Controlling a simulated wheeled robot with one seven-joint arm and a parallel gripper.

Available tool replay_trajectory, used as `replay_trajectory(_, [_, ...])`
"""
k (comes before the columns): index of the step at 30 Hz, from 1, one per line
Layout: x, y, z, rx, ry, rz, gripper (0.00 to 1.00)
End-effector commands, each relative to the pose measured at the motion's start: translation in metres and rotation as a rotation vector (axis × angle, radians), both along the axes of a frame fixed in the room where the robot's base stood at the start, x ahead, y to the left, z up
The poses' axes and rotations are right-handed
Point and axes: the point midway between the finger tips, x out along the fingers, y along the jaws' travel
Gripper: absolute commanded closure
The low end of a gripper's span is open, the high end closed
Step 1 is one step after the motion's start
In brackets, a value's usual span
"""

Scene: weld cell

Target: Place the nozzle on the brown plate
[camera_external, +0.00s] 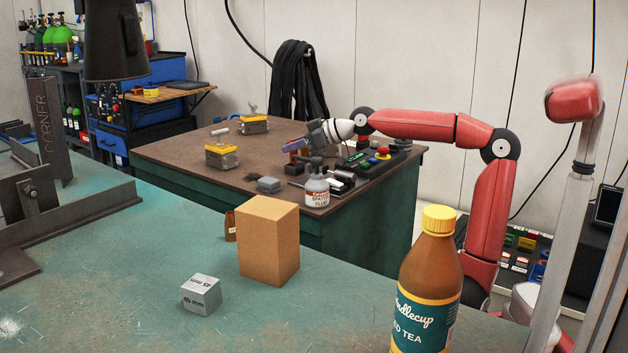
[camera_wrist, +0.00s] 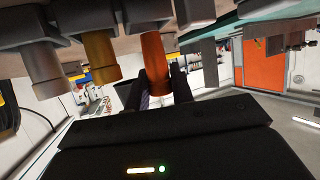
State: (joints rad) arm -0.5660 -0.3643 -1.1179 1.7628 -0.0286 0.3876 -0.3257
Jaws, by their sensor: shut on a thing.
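In the wrist view an orange-brown nozzle (camera_wrist: 157,58) is between the two dark fingers of my gripper (camera_wrist: 163,78), which is shut on it. The nozzle's far end meets grey-brown bodies at the top of the view. I cannot tell whether it is still in contact with them. In the external view my gripper (camera_external: 306,146) is over the brown-topped table, too small to show the nozzle clearly. A flat dark brown plate (camera_external: 14,268) lies at the left edge on the green bench; I cannot tell whether it is the task's plate.
Beside the held nozzle are a brass-coloured nozzle (camera_wrist: 101,58) and a grey one (camera_wrist: 45,72). A spatter fluid bottle (camera_external: 317,190) stands near the rear table's front edge. A cardboard block (camera_external: 268,241), a steel cube (camera_external: 201,295) and a tea bottle (camera_external: 427,285) stand on the green bench.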

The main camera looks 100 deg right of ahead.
Motion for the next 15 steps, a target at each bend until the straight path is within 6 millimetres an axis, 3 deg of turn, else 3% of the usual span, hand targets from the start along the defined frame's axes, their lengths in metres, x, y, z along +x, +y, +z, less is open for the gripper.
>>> replay_trajectory(5, [0.0002, 0.0003, -0.0162, 0.000, -0.001, 0.001, 1.00])
replay_trajectory(15, [0.0002, 0.0003, -0.0173, 0.000, -0.001, 0.001, 1.00])
